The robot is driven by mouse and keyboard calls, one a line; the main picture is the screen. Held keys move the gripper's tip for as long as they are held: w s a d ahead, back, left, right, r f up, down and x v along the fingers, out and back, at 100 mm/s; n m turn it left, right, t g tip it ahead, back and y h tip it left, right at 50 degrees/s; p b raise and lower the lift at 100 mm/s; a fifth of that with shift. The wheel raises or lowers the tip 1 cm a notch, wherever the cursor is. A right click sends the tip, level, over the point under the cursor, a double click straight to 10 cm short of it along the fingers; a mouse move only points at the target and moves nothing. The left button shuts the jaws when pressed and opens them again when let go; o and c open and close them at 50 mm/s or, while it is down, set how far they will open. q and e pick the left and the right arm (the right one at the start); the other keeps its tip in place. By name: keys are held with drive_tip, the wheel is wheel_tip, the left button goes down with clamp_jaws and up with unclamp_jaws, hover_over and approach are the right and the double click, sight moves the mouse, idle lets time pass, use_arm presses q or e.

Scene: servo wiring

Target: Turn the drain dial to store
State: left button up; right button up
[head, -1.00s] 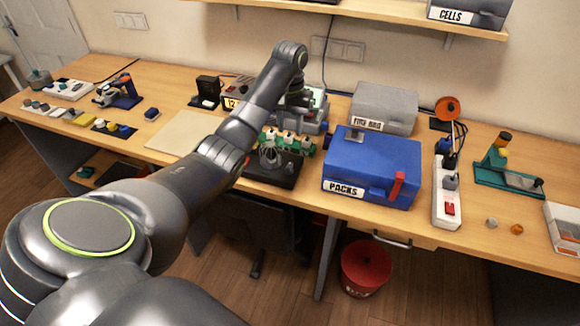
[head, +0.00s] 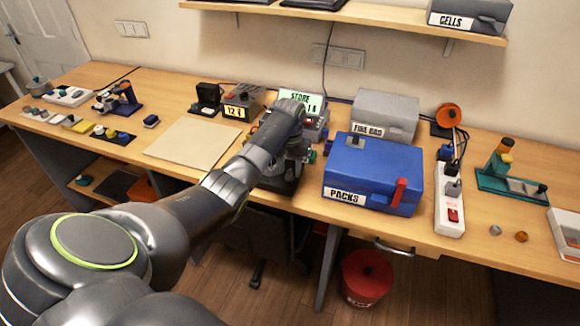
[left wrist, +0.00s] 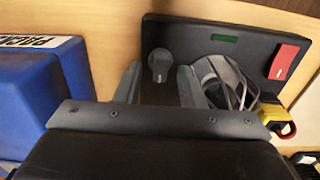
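A dark grey dial (left wrist: 159,64) with a lighter pointer mark sits on a black unit (left wrist: 195,35), next to a small green display and a red switch. My left gripper (left wrist: 157,80) is open, its two fingers apart on either side of the dial in the left wrist view; I cannot tell whether they touch it. In the head view, my left gripper (head: 294,152) is over the same black unit (head: 276,186), and my arm hides the dial. A lit screen (head: 301,98) behind my wrist reads "STORE" and "14". My right gripper is not in view.
A blue box labelled PACKS (head: 372,172) stands close to the right of my gripper. A loop of grey wires (left wrist: 222,82) lies beside the fingers in the left wrist view. A power strip (head: 449,205) stands farther right. A beige mat (head: 192,143) lies bare on the left.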

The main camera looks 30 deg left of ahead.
use_arm(q)
clamp_jaws()
drive_tip(key=shift+r, duration=0.1)
drive_tip(key=shift+r+n+p, duration=0.15)
drive_tip(key=shift+n+p, duration=0.45)
drive_tip(key=shift+p, duration=0.25)
drive_tip(key=n+p, duration=0.4)
drive_tip(key=shift+s+a+r, duration=0.1)
drive_tip(key=n+p, duration=0.2)
drive_tip(key=n, duration=0.1)
drive_tip(key=shift+a+p, duration=0.1)
drive_tip(key=shift+p, duration=0.3)
drive_tip(key=shift+s+f+n+p, duration=0.15)
drive_tip(key=shift+n+p, duration=0.25)
drive_tip(key=shift+n, duration=0.5)
drive_tip(key=shift+w+f+n+p, duration=0.1)
drive_tip(key=shift+n+p, duration=0.3)
drive_tip(key=shift+n, duration=0.5)
